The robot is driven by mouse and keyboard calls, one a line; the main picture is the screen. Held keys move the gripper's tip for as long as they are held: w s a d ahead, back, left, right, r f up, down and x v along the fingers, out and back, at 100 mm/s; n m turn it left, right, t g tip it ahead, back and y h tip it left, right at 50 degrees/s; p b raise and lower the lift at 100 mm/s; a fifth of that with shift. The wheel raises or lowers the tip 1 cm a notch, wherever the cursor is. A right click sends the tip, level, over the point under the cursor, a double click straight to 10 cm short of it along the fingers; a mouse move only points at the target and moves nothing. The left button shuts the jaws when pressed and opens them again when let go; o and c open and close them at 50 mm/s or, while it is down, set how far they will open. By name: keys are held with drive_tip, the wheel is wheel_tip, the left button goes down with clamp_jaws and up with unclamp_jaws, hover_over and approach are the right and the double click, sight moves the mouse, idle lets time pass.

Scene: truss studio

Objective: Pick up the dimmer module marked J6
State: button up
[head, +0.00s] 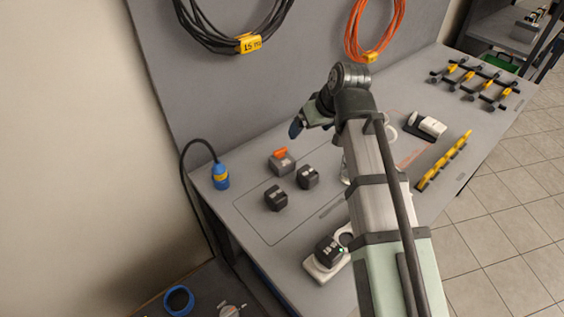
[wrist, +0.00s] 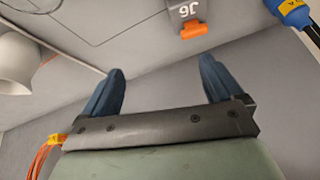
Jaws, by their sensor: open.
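The dimmer module marked J6 (wrist: 187,12) shows upside down at the top edge of the wrist view, partly cut off. It is grey with an orange piece (wrist: 194,30) on one side. In the head view, a grey module with an orange piece (head: 284,165) stands on the table near the back panel; its marking is too small to read there. My gripper (head: 297,128) is raised above the table, a little behind and right of that module in the head view. In the wrist view my gripper's blue fingers (wrist: 162,72) are spread apart with nothing between them.
Two dark modules (head: 307,177) (head: 276,199) stand near the grey one. Another dark module (head: 328,250) sits on a white base (head: 316,269) at the front edge. A blue connector (head: 221,178) with a cable stands at left. A yellow bar (head: 444,161) lies at right.

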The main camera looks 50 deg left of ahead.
drive_tip(key=n, duration=0.2)
approach(282, 153)
drive_tip(key=shift+h, duration=0.4)
drive_tip(key=x, duration=0.7)
drive_tip(key=shift+w+a+f, duration=0.15)
drive_tip(key=shift+f, duration=0.1)
drive_tip(key=shift+a+x, duration=0.15)
drive_tip(key=shift+x, duration=1.15)
drive_tip(key=shift+a+x, duration=0.15)
drive_tip(key=shift+x, duration=1.15)
drive_tip(key=shift+r, duration=0.1)
drive_tip(key=c, duration=1.2)
drive_tip(key=shift+c, duration=0.3)
drive_tip(key=shift+r, duration=0.1)
